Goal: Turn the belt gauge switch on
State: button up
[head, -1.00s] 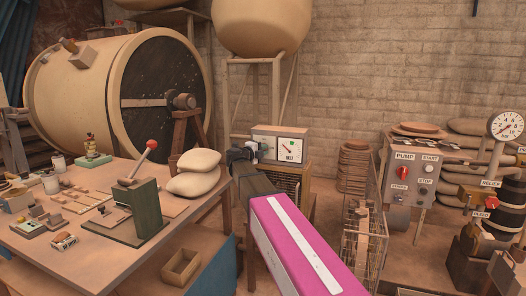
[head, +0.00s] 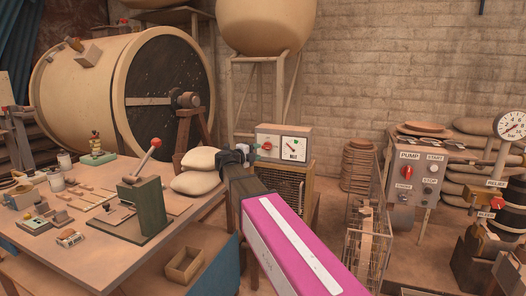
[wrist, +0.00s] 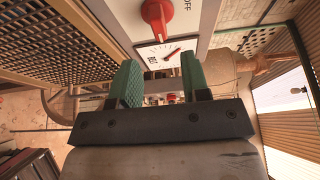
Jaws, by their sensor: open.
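The belt gauge box (head: 302,133) is a pale panel on a stand beyond the table. Its red rotary switch (head: 267,146) sits left of a white dial (head: 293,148) with a needle. In the wrist view the red switch (wrist: 157,14) shows near the top edge, with an OFF label to its right and the dial (wrist: 166,53) below it. My gripper (head: 240,150) is just left of the box in the head view. In the wrist view my gripper (wrist: 161,82) has its green-padded fingers apart with nothing between them. The fingers are clear of the switch.
A workbench (head: 90,258) with a lever press (head: 142,205) and tools stands at the left. Two pale sacks (head: 196,172) lie close to my arm. A wire cage (head: 366,250) and a pump control panel (head: 409,182) stand at the right.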

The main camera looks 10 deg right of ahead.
jog(key=shift+v, duration=1.7)
jog(key=s+a+f+n+t+y, duration=0.1)
jog(key=a+f+n+y, duration=0.1)
jog(key=f+n+y, duration=0.9)
jog(key=s+a+f+n+t+y, duration=0.1)
jog(key=s+a+f+n+y, duration=0.1)
jog(key=f+n+y, duration=0.75)
jog(key=s+d+f+n+g+h, duration=0.3)
jog(key=s+d+f+g, duration=0.3)
jog(key=s+f, duration=0.3)
jog(key=s+d+f+n+g+h, duration=0.3)
jog(key=s+d+f+n+g, duration=0.2)
jog(key=s+f, duration=0.4)
jog(key=s+g, duration=0.1)
jog(key=s, duration=0.3)
jog(key=shift+s+d+f+g, duration=0.35)
jog(key=shift+d+g, duration=0.05)
